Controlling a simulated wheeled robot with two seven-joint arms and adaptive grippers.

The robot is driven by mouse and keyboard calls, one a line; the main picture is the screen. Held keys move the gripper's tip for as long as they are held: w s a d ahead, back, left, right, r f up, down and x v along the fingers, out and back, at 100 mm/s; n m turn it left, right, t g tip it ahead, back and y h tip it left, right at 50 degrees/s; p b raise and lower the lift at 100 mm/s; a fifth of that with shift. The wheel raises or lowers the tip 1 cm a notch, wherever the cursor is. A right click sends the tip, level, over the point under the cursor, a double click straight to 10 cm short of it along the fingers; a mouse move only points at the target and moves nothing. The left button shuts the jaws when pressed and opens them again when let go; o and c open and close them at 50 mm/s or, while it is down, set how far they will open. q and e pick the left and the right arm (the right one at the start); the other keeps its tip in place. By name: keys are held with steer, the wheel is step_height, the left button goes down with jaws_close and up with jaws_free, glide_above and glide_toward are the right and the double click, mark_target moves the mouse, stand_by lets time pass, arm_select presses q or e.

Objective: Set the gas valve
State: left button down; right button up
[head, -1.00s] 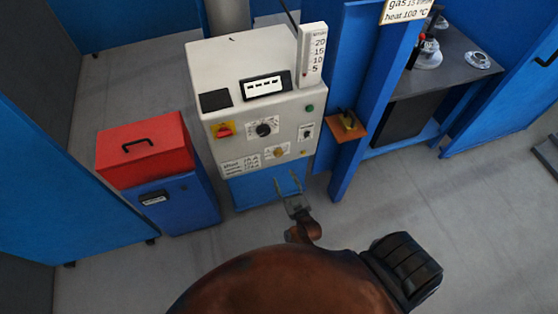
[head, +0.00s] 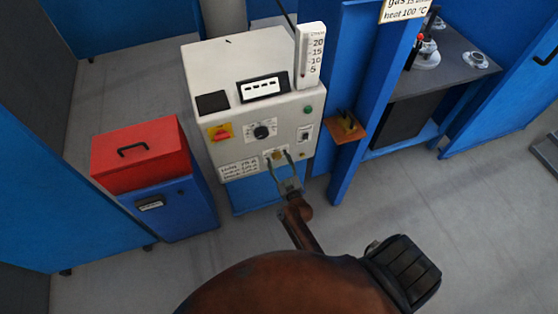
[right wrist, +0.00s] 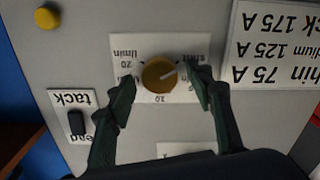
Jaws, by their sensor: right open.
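The gas valve is a round yellow knob (right wrist: 159,74) on a white dial plate. The plate's upside-down marks show l/min, 20, 10 and shut. The knob's pale pointer line points right and slightly up in the right wrist view, toward the shut side. The knob (head: 277,153) also shows low on the front of the white machine (head: 250,100) in the head view. My right gripper (head: 280,163) is open in front of the knob. In the right wrist view its fingers (right wrist: 165,80) stand on either side of the knob, with small gaps. My left gripper is out of view.
Above the valve are a black knob (head: 262,131) and a red-yellow switch (head: 221,132). A tack switch (right wrist: 76,122) and a yellow button (right wrist: 47,17) are near the valve. A red box (head: 140,155) stands left; an orange shelf (head: 347,128) juts out right.

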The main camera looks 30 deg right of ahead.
steer(key=shift+c, duration=0.3)
steer(key=c, duration=1.1)
